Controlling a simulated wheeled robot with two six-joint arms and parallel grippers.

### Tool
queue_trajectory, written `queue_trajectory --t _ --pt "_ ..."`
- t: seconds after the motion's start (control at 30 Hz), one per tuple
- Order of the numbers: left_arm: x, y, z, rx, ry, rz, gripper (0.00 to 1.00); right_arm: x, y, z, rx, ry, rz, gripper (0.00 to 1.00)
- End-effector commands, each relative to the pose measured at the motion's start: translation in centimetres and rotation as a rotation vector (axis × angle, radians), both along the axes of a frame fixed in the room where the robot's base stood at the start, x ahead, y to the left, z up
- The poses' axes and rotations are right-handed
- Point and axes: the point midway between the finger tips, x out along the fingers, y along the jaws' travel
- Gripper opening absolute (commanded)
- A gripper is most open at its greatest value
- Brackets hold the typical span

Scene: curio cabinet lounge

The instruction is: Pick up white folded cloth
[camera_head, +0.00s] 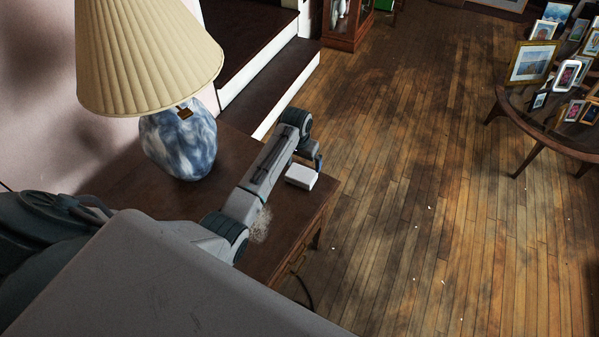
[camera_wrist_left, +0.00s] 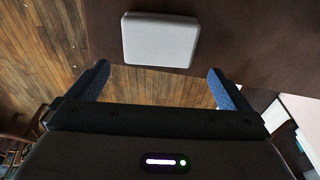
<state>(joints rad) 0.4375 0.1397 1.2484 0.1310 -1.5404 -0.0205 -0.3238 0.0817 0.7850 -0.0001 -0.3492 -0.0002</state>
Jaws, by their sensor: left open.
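The white folded cloth (camera_head: 301,176) is a small pale rectangular block lying on the dark wooden side table (camera_head: 290,235) near its right edge. In the left wrist view the cloth (camera_wrist_left: 160,40) sits just beyond and between the two blue fingertips. My left gripper (camera_wrist_left: 161,82) is open and empty, and the cloth is not between its fingers. In the head view my left arm reaches over the table, and the left gripper (camera_head: 312,160) is at the far side of the cloth, mostly hidden by its own wrist. My right gripper is not in view.
A lamp with a cream shade (camera_head: 147,55) and blue-white base (camera_head: 181,140) stands on the table, left of my arm. Steps (camera_head: 270,80) rise behind. A round table (camera_head: 540,125) with several framed photos stands at the right. The wooden floor between is mostly clear.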

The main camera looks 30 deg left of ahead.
Motion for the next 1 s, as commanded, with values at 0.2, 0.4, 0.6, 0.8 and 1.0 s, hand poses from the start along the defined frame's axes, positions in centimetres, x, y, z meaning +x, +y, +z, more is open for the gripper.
queue_trajectory --t 0.2,0.4,0.6,0.8,1.0 --pt "0.3 0.0 -2.0 0.001 -0.001 0.0 1.0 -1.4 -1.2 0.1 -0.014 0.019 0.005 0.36" --pt "-0.3 -0.2 -4.6 0.0 0.003 0.0 1.0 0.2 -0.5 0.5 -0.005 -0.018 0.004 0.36" --pt "0.0 -0.3 -7.0 0.0 0.0 -0.001 1.0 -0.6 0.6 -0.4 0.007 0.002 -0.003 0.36" --pt "0.0 -0.2 -7.3 0.0 -0.002 -0.001 1.0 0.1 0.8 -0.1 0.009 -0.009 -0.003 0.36" --pt "0.0 -0.2 -7.3 0.0 -0.002 -0.001 0.78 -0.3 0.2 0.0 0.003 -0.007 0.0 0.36"
